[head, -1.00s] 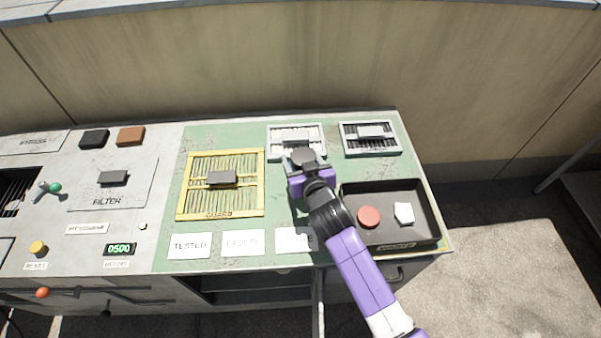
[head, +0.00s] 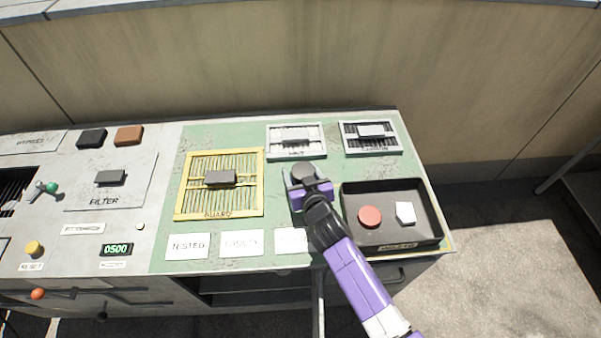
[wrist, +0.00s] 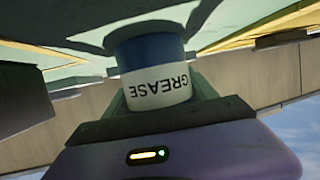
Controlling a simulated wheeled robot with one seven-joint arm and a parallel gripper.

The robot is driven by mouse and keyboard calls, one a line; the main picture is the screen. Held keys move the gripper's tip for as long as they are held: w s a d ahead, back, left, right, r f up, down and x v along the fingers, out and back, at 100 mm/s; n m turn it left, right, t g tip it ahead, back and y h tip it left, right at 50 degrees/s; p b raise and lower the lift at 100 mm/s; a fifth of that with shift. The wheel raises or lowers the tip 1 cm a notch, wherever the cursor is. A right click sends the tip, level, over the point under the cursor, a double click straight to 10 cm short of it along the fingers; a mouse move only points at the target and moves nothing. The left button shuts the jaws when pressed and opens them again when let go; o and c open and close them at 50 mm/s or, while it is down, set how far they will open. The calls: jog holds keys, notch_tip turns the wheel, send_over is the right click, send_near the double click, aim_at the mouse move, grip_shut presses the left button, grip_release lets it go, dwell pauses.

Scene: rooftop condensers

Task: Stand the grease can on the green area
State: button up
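The grease can (wrist: 155,75) is a blue and white cylinder with a GREASE label that reads upside down in the wrist view. In the head view its dark grey round top (head: 303,171) shows at the end of my arm. My gripper (head: 308,187) is shut on the can, with its fingers on either side. The green area (head: 350,168) is the worn green part of the bench top, and the can is over its middle. Whether the can's base touches the green surface I cannot tell.
A yellow guard grille (head: 240,195) lies left of my gripper. Two grey-framed filters (head: 318,155) (head: 398,150) lie behind it. A black waste tray (head: 432,205) with a red disc (head: 370,216) and a white piece (head: 405,212) stands right. White label cards (head: 242,243) lie in front.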

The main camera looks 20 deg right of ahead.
jog(key=o, duration=0.3)
jog(key=shift+r, duration=0.1)
jog(key=shift+r+p, duration=0.2)
jog(key=shift+p, duration=0.1)
jog(key=v, duration=1.2)
jog(key=shift+d+f, duration=0.1)
jog(key=shift+f, duration=0.05)
jog(key=shift+s, duration=0.1)
